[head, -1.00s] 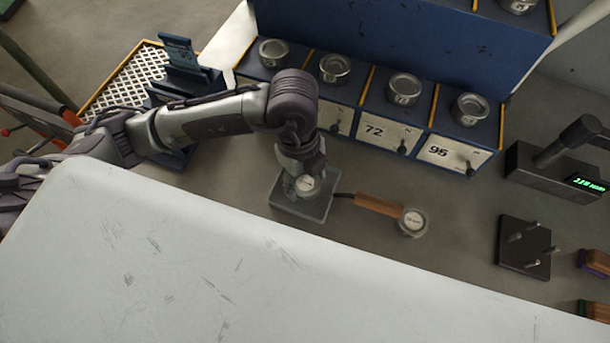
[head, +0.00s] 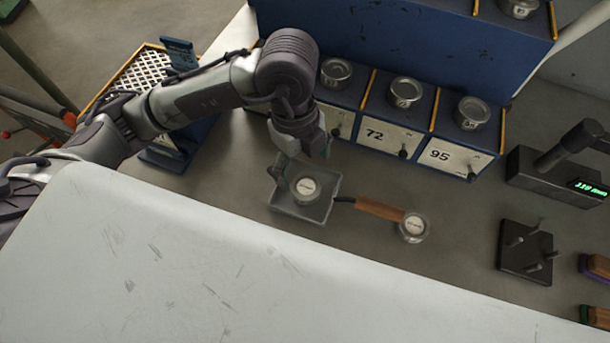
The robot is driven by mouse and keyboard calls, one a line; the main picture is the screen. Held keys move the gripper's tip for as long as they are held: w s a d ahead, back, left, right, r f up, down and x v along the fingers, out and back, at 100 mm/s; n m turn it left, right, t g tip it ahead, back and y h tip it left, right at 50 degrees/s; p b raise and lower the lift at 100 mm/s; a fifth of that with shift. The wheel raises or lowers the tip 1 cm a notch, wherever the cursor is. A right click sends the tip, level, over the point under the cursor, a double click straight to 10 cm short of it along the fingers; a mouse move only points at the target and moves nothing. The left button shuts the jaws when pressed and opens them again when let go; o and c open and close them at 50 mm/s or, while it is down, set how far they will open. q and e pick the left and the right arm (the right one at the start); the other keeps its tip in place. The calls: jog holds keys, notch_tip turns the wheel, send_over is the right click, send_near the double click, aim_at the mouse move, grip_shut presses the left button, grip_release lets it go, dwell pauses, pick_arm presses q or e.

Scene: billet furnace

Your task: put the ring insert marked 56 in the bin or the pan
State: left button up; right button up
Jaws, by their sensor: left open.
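A round metal ring insert with a white face (head: 306,188) lies in a shallow grey square pan (head: 289,208) with a wooden handle (head: 379,208). Its marking is too small to read. My left gripper (head: 299,162) is open and empty, just above the pan's back side, apart from the insert. A second round piece with a white face (head: 413,227) lies on the bench by the handle's end; its mark is also unreadable. I cannot tell which piece is 56. My right gripper is not in view.
Blue drawers marked 72 (head: 375,134) and 95 (head: 440,155) stand behind, with metal cups (head: 404,92) on top. A dark pegged plate (head: 524,252) and a device with a green display (head: 548,180) stand right. A perforated tray (head: 142,75) is at left.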

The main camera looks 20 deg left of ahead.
aim_at(301, 181)
pick_arm(q)
jog(key=r, duration=0.5)
jog(key=shift+w+a+r, duration=0.15)
jog(key=shift+a+r, duration=0.1)
dwell(0.3)
